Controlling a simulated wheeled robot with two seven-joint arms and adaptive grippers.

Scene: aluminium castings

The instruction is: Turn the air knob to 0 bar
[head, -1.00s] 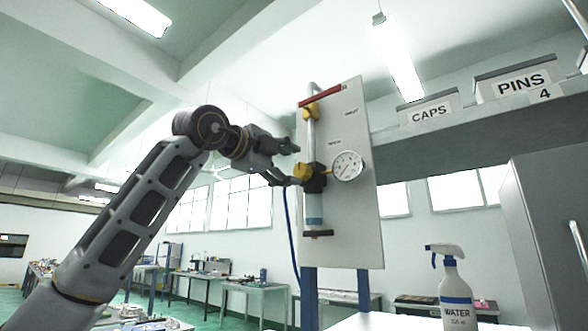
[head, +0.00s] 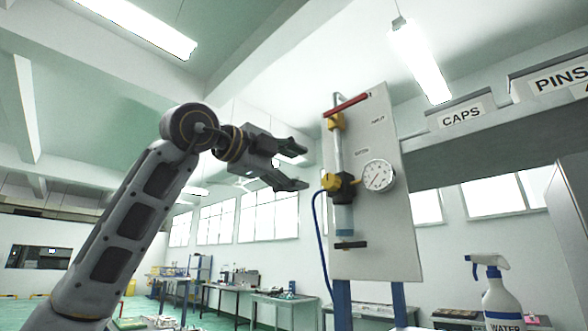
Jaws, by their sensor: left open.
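The air panel (head: 386,232) is a pale upright board on blue posts. On it, a yellow knob (head: 330,182) sticks out to the left of a black regulator body (head: 345,187). A round white gauge (head: 378,176) sits just right of the regulator; its reading is too small to tell. A red lever (head: 346,104) with a yellow fitting is at the top of the pipe. My left gripper (head: 300,166) is open and empty, left of the yellow knob and slightly above it, with a gap between them. My right gripper is out of view.
A blue hose (head: 320,240) hangs from the regulator down the panel's left side. A shelf with a CAPS label (head: 462,115) is at upper right. Workbenches (head: 283,299) stand farther back.

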